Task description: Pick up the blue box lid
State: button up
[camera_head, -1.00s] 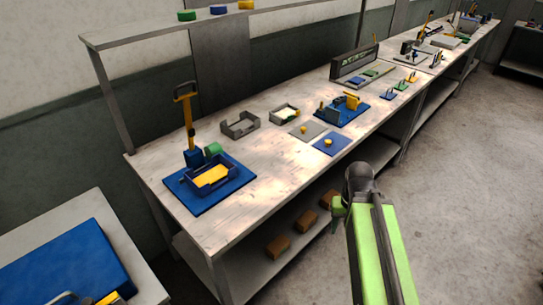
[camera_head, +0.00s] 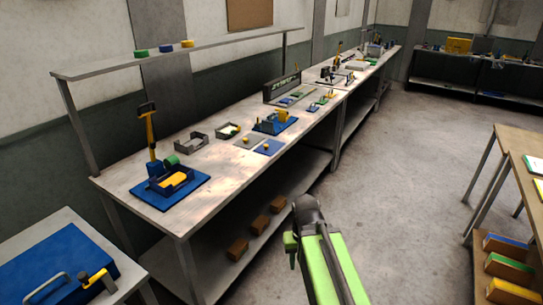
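The blue box lid (camera_head: 269,147) looks like a flat blue square with a small yellow knob. It lies on the long light workbench (camera_head: 221,165), near its front edge. A grey lid (camera_head: 246,140) with a similar yellow knob lies just left of it. My green arm with a dark rounded joint rises at the bottom centre, in front of the bench and apart from the lid. I cannot make out my gripper's fingers.
A blue mat (camera_head: 195,196) with a blue box and a yellow-handled press is at the bench's near left. A blue fixture (camera_head: 275,123) stands behind the lid. Brown blocks (camera_head: 238,249) lie on the lower shelf. A table (camera_head: 520,150) is at right; floor between is clear.

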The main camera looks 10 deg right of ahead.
aim_at(269, 148)
jog(key=z, duration=0.6)
jog(key=i, duration=1.2)
jog(key=u, duration=1.6)
jog(key=k, duration=0.55)
jog(key=u, duration=0.05)
jog(key=i, duration=0.4)
jog(key=u, duration=0.15)
